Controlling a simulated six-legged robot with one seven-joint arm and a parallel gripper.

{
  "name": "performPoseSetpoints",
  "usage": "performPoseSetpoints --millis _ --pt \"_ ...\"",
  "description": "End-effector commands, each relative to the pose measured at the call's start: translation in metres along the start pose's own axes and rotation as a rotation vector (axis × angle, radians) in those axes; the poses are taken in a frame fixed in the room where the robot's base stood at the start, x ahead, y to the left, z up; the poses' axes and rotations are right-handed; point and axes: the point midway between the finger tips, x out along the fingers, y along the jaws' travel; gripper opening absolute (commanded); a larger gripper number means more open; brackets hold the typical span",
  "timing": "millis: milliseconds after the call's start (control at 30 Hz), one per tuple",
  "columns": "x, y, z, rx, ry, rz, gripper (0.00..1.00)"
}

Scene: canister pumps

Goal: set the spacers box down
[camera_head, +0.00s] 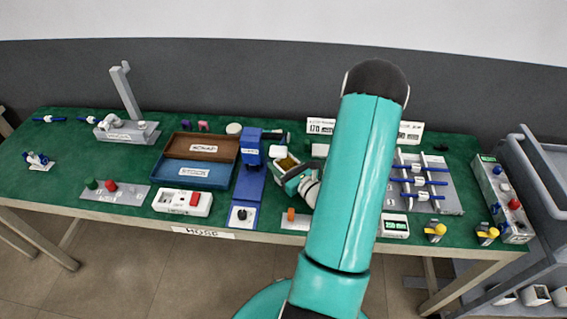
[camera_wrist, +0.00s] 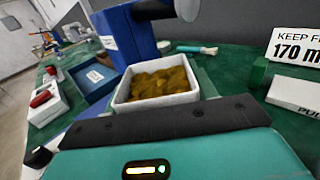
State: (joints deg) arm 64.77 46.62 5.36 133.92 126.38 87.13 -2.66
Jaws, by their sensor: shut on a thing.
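The spacers box is a small white open box filled with brownish-yellow pieces. In the wrist view the spacers box (camera_wrist: 122,105) is upright just beyond my gripper (camera_wrist: 160,118), with its near side hidden by the dark gripper edge. In the head view its contents (camera_head: 287,163) show between my gripper (camera_head: 296,176) and the blue press. My gripper is shut on the box. The fingertips are mostly hidden, and I cannot tell whether the box bottom touches the green table top (camera_head: 270,221).
The blue press (camera_head: 249,170) stands close left of the box. Brown (camera_head: 203,148) and blue (camera_head: 194,173) trays lie further left. A white sign (camera_head: 321,126) stands behind. A rack with blue rods (camera_head: 425,182) is to the right. A strip of green table is clear at the back.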

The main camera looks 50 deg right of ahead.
Motion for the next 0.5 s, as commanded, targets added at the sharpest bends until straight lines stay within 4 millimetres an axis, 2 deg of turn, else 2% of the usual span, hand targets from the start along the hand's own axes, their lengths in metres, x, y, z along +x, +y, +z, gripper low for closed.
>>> performPoseSetpoints --millis 33,133,500 --pt "-0.0001 0.0000 -0.0014 0.001 0.001 0.000 0.58" --pt "-0.0001 -0.0001 -0.0009 0.000 0.000 0.000 0.78" --pt "-0.0003 -0.0001 0.0025 -0.001 0.000 0.000 0.78"
